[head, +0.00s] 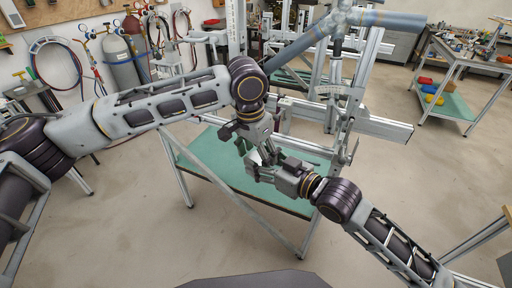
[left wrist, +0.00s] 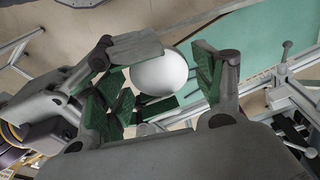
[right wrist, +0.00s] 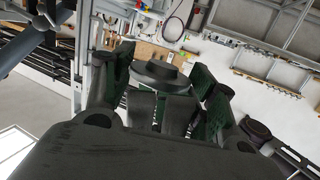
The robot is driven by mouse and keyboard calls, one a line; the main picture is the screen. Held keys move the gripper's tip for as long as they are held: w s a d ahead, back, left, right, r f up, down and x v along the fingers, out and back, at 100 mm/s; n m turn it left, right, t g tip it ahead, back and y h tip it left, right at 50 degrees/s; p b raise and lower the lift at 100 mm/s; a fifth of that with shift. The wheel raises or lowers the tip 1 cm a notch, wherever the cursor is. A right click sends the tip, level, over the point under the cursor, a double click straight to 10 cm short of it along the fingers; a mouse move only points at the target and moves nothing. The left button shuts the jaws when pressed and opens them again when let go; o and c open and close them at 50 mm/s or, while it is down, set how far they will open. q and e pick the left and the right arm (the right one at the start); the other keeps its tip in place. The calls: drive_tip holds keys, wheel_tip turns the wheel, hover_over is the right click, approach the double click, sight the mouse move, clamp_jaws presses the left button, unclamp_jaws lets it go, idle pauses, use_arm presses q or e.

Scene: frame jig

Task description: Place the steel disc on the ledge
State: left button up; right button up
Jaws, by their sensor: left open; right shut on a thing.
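The steel disc is a pale round shape (left wrist: 160,74) between the fingers of my open left gripper (left wrist: 178,52) in the left wrist view. In the right wrist view the disc (right wrist: 160,75) looks dark, with a raised round hub, and sits between the fingers of my right gripper (right wrist: 160,88), which is shut on it. In the head view my left gripper (head: 257,151) and right gripper (head: 263,168) meet above the teal table, and their fingers hide most of the disc. I cannot tell whether the left fingers touch it. I cannot pick out the ledge with certainty.
An aluminium frame jig with posts and rails (head: 375,125) stands just right of and behind the grippers. The teal table (head: 225,170) lies below them. A side bench (head: 450,107) with coloured bins is at the right. Gas cylinders (head: 122,62) stand at the back left.

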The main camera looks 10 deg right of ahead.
use_arm(q)
drive_tip(key=shift+f, duration=0.2)
drive_tip(key=shift+c, duration=0.3)
drive_tip(key=c, duration=0.7)
drive_tip(key=shift+c, duration=1.1)
use_arm(e)
drive_tip(key=o, duration=1.3)
drive_tip(key=shift+f, duration=0.1)
